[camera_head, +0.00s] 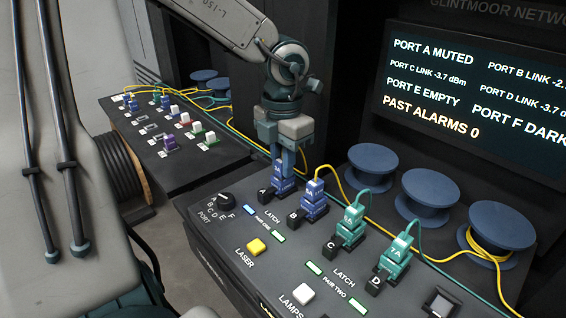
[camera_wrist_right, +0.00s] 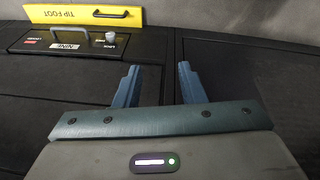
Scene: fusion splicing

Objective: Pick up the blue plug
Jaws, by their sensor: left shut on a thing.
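A blue plug (camera_head: 283,181) stands at the socket marked A on the console. My left gripper (camera_head: 285,160) comes down from above and is shut on its top; the fingers hide part of it. Whether the plug is fully seated cannot be told. A second blue plug (camera_head: 314,200) with a yellow cable stands at B, just right of the gripper. My right gripper (camera_wrist_right: 158,85) shows in the right wrist view with its fingers apart and nothing between them, over a dark surface.
Green plugs stand at C (camera_head: 349,229) and D (camera_head: 396,262). Blue spools (camera_head: 428,192) line the console's back, with yellow and green cables running around them. A side panel (camera_head: 175,170) with small plugs is at left. A yellow TIP FOOT plate (camera_wrist_right: 75,15) shows in the wrist view.

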